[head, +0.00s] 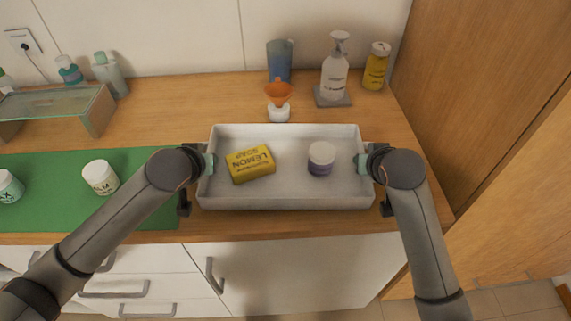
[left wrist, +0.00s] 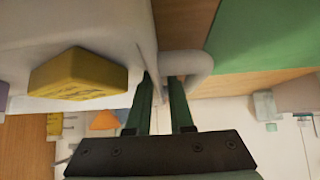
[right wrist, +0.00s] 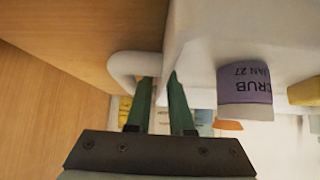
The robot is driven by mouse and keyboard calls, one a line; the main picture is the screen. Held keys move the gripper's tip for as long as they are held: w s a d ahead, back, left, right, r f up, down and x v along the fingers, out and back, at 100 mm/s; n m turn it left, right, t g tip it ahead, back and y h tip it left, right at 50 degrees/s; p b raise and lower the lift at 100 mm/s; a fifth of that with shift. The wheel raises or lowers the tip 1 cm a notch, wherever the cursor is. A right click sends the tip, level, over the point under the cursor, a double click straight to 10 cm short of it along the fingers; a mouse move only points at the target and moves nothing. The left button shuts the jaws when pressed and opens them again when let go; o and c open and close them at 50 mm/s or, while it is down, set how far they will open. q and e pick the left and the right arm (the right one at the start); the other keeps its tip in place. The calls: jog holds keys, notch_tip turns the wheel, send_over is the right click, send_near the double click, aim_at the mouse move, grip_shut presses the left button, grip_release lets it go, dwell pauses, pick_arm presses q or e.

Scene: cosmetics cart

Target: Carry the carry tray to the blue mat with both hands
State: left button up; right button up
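The carry tray (head: 290,202) is a light grey rectangular tray on the wooden counter, level, near its front edge. It holds a yellow lemon soap bar (head: 251,164) and a white and purple scrub jar (head: 321,158). My left gripper (head: 209,162) is at the tray's left end, its fingers beside the white handle (left wrist: 198,66) and tray wall. My right gripper (head: 362,163) is at the right end, beside the other handle (right wrist: 120,68). Both show a gap between the fingers; whether they clamp is unclear. No blue mat is in view.
A green mat (head: 140,204) with white jars lies left of the tray. An orange funnel (head: 278,92), a blue cup (head: 279,62), a pump bottle (head: 334,78) and a yellow can (head: 376,66) stand behind. A wooden panel (head: 470,90) rises at the right.

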pick_arm(q)
jog(key=shift+c, duration=0.2)
pick_arm(e)
jog(key=shift+c, duration=0.2)
pick_arm(q)
grip_shut()
pick_arm(e)
grip_shut()
pick_arm(q)
jog(key=shift+r, duration=0.1)
pick_arm(e)
jog(key=shift+r, duration=0.1)
dwell(0.6)
